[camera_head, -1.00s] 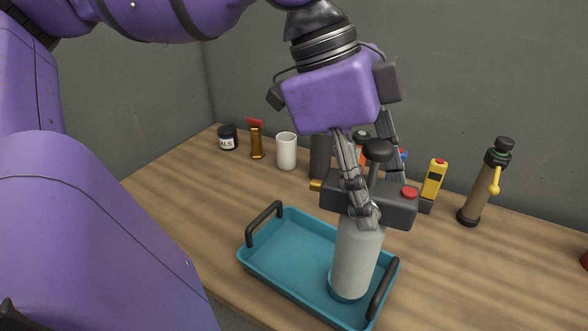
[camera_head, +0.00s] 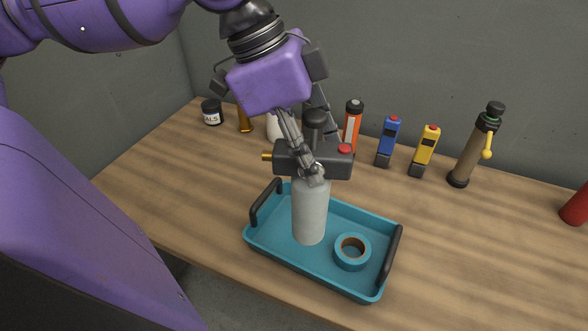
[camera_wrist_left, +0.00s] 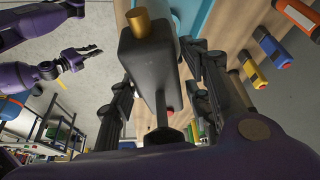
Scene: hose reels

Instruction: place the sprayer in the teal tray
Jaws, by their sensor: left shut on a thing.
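The sprayer (camera_head: 311,210) has a pale grey bottle, a dark head, a brass nozzle and a red button. My left gripper (camera_head: 316,172) is shut on it just under the head, with fingers on both sides. The bottle is upright, its base over the middle of the teal tray (camera_head: 284,259); whether it touches the tray floor I cannot tell. In the left wrist view the sprayer's dark head (camera_wrist_left: 150,62) sits between the fingers. My right gripper (camera_wrist_left: 90,54) shows small at the left of that view; its opening is unclear.
A teal tape roll (camera_head: 352,251) lies in the tray, right of the bottle. Dark handles stand at both tray ends. Behind stand a black jar (camera_head: 212,112), blue (camera_head: 388,141) and yellow (camera_head: 425,150) devices, and a brown cylinder (camera_head: 470,155).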

